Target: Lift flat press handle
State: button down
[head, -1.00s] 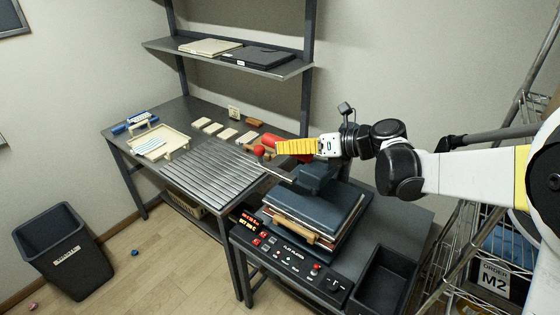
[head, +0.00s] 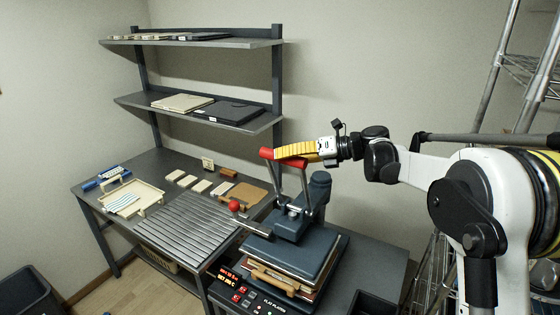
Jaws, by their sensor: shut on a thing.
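The flat press (head: 296,252) stands on the cart at the lower middle, with a dark upper plate, a lower plate and a wooden front grip. Its red handle bar (head: 266,153) is up on two metal arms above the press. My gripper (head: 285,153), with yellow fingers, comes in from the right and is shut on the red handle. The fingertips hide part of the bar. A gap between the plates cannot be made out clearly.
A ridged metal rack (head: 190,228) is left of the press. A red ball-ended lever (head: 234,207) sticks out near it. A cream tray (head: 130,200) and several pale blocks lie on the bench. Shelves (head: 200,105) stand behind. A dark bin (head: 25,295) is on the floor.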

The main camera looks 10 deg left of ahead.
jog(key=shift+w, duration=0.1)
dwell(0.3)
jog(key=c, duration=1.1)
grip_release()
jog(key=shift+w+d, duration=0.1)
jog(key=shift+w, duration=0.05)
jog(key=v, duration=1.2)
